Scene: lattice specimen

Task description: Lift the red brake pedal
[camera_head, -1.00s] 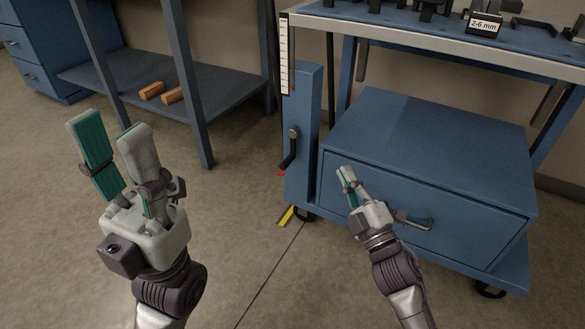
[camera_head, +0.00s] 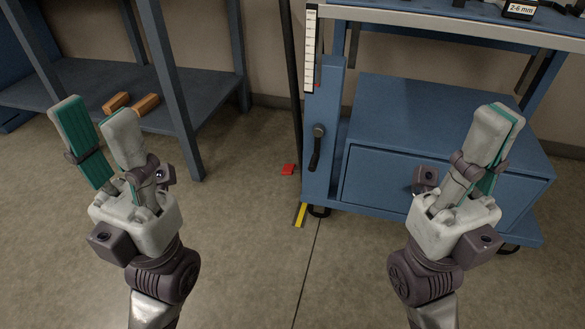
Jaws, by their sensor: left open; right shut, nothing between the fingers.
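The red brake pedal (camera_head: 288,169) is a small red piece low at the left foot of the blue cart, close to the floor. A yellow pedal-like piece (camera_head: 301,214) lies just below it in the picture. My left gripper (camera_head: 95,115) is open and empty, held up to the left of the red pedal and apart from it. My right gripper (camera_head: 498,118) is shut and empty, raised in front of the cart's drawer box, well to the right of the pedal. Neither gripper touches a pedal.
The blue cart (camera_head: 442,107) stands right, with a dark crank handle (camera_head: 317,148) and a white scale strip (camera_head: 310,50) on its left post. A blue shelf (camera_head: 200,88) with orange blocks (camera_head: 146,104) stands left. Floor between them is clear.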

